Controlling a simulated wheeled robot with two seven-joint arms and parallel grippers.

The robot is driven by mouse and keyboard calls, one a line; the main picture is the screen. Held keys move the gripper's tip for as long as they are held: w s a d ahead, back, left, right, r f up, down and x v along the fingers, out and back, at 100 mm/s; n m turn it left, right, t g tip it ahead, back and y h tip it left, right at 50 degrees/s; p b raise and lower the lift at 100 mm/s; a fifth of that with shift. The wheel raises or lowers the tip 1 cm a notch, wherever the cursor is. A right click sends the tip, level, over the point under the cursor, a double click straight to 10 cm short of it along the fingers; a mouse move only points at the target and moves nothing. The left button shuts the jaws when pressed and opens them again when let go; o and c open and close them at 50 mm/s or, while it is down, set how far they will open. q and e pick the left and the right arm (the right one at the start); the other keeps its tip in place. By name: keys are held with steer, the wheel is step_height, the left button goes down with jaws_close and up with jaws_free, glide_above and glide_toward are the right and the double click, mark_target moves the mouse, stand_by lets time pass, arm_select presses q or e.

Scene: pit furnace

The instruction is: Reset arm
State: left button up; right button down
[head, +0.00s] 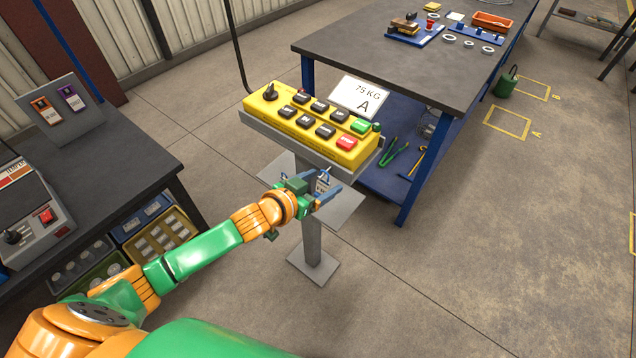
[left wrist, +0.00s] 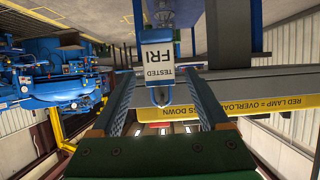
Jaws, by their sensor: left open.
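My left arm reaches in from the left in the head view. Its gripper (head: 322,193) is open, just below and in front of a yellow pendant control box (head: 318,128) on a grey stand (head: 312,235). In the left wrist view the two fingers of the gripper (left wrist: 163,88) are apart, with nothing gripped. A white tag reading "TESTED FRI" (left wrist: 158,55) shows upside down beyond the fingertips; I cannot tell its exact distance. The box has several black buttons, a green one (head: 361,126) and a red one (head: 346,143). My right gripper is not in view.
A dark-topped workbench (head: 400,50) with blue legs stands behind, right of the box. A "75 KG A" sign (head: 361,96) stands behind the box. A dark table (head: 110,170) with a controller (head: 30,215) is at left. Open floor lies to the right.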

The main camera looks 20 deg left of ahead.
arm_select(q)
steer(key=v, duration=0.7)
steer(key=a+f+n+g+y, duration=0.25)
steer(key=a+f, duration=0.35)
steer(key=f, duration=0.6)
steer(key=s+a+f+g+y, duration=0.2)
steer(key=s+a+f+g, duration=0.1)
steer(key=s+f, duration=0.9)
steer(key=s+d+f+g, duration=0.3)
steer(key=s+f, duration=0.3)
steer(key=s, duration=0.4)
steer(key=s+d+f+g, duration=0.3)
steer(key=s+f, duration=0.4)
steer(key=s, duration=0.4)
steer(key=shift+s+f+m, duration=0.2)
steer(key=shift+s+m, duration=0.05)
steer(key=shift+m, duration=0.2)
